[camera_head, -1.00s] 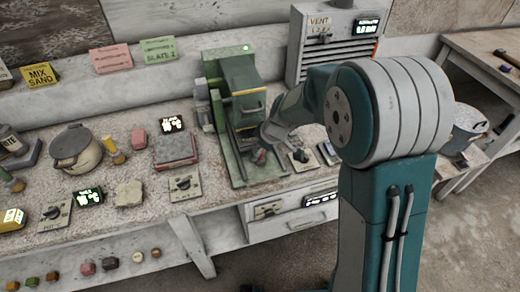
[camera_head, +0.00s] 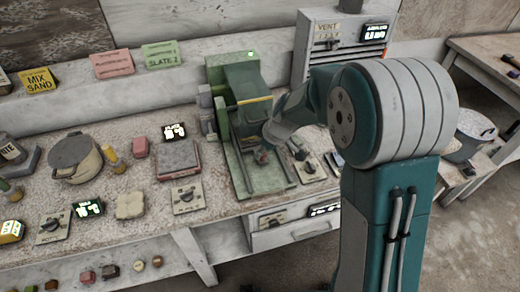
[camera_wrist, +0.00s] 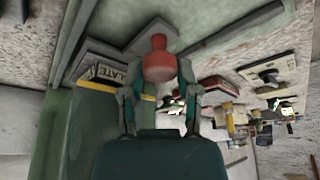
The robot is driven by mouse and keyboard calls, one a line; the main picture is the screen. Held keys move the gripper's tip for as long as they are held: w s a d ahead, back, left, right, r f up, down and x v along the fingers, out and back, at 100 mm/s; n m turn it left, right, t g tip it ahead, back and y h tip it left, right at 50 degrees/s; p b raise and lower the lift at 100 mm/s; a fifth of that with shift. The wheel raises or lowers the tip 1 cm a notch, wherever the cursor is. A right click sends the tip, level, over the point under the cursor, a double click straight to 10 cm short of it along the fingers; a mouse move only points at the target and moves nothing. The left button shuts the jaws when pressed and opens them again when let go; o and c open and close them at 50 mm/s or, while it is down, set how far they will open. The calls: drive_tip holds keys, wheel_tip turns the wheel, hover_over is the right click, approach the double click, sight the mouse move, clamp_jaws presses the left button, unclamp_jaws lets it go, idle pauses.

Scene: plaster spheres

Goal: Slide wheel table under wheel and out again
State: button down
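The green wheel machine (camera_head: 240,88) stands on the bench, with a green lamp lit on top and a long green base (camera_head: 249,190) running towards the bench front. A red knob (camera_head: 262,156) shows low over this base; in the wrist view the red knob (camera_wrist: 160,62) is large and near. My gripper (camera_wrist: 158,72) has one finger on each side of the knob, the tips close against it, and looks shut on it. In the head view my arm partly covers the gripper (camera_head: 267,150). The wheel and most of the sliding table are hard to make out.
A vent cabinet (camera_head: 347,42) stands behind. The bench front edge is close.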

drive_tip(key=shift+c, duration=1.7)
unclamp_jaws()
drive_tip(key=shift+d+f, duration=0.1)
drive_tip(key=shift+d, duration=0.25)
drive_tip(key=shift+a, duration=0.15)
drive_tip(key=shift+r, duration=0.35)
drive_tip(key=v, duration=1.1)
drive_tip(key=shift+d, duration=0.25)
